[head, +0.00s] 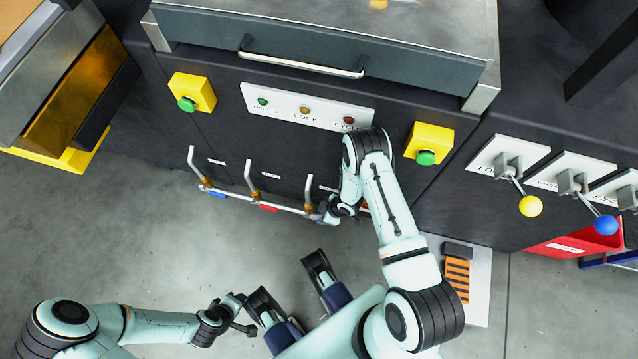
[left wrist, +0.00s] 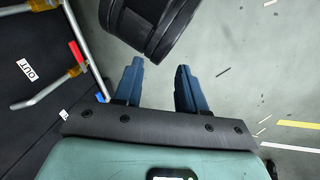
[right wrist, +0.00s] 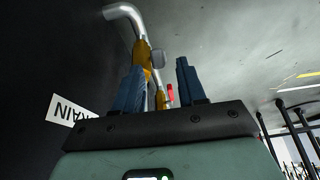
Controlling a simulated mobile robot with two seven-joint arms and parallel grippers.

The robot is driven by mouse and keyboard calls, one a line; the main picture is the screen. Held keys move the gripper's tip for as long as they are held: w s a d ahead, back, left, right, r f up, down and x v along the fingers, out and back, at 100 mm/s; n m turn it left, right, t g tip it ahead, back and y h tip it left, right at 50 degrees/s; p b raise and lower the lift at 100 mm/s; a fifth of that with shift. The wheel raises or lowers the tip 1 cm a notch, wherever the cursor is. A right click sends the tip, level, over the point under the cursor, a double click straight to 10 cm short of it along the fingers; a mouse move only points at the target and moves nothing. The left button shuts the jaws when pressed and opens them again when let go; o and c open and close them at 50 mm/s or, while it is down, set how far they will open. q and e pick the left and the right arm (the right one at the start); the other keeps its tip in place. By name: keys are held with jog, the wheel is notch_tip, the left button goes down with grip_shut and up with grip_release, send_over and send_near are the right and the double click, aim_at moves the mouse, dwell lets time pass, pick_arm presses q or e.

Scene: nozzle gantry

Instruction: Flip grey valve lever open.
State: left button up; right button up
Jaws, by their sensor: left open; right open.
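The grey valve lever (right wrist: 157,58) shows end-on in the right wrist view, beside a brass valve body (right wrist: 143,72) on a bent metal pipe (right wrist: 125,12). My right gripper (right wrist: 157,68) is open, and the lever and valve appear between its fingertips. Whether they touch is unclear. In the head view my right gripper (head: 325,212) is at the lower end of the rightmost upright pipe (head: 308,190) and hides the lever there. My left gripper (head: 242,312) is low and away from the pipes; its fingers (left wrist: 159,68) are apart and empty in the left wrist view.
A blue lever (head: 218,194) and a red lever (head: 268,208) sit on the same pipe row. Yellow button boxes (head: 192,92) and a light panel (head: 307,107) are above. Levers with yellow (head: 530,206) and blue balls are at right. Floor at lower left is clear.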

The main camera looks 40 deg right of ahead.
aim_at(320, 216)
jog(key=shift+b+x, duration=0.45)
jog(key=shift+x, duration=1.45)
pick_arm(q)
jog(key=shift+w+a+f+t, duration=0.25)
jog(key=shift+w+f, duration=0.1)
jog(key=shift+w, duration=0.15)
jog(key=shift+w+a+f+t, duration=0.15)
jog(key=shift+w+a+f, duration=0.15)
jog(key=shift+w, duration=0.2)
pick_arm(e)
grip_shut()
jog(key=shift+w+a+r+g+h, duration=0.35)
jog(key=shift+w+a+g+h, duration=0.05)
jog(key=shift+g, duration=0.2)
pick_arm(q)
jog(key=shift+w+a+f+b, duration=0.2)
jog(key=shift+w+f+b, duration=0.15)
jog(key=shift+w+f, duration=0.15)
pick_arm(e)
jog(key=shift+w+a+r+g+h, duration=0.15)
jog(key=shift+w+r+g+h, duration=0.1)
jog(key=shift+g+h, duration=0.25)
pick_arm(q)
jog(key=shift+r, duration=0.1)
pick_arm(e)
grip_release()
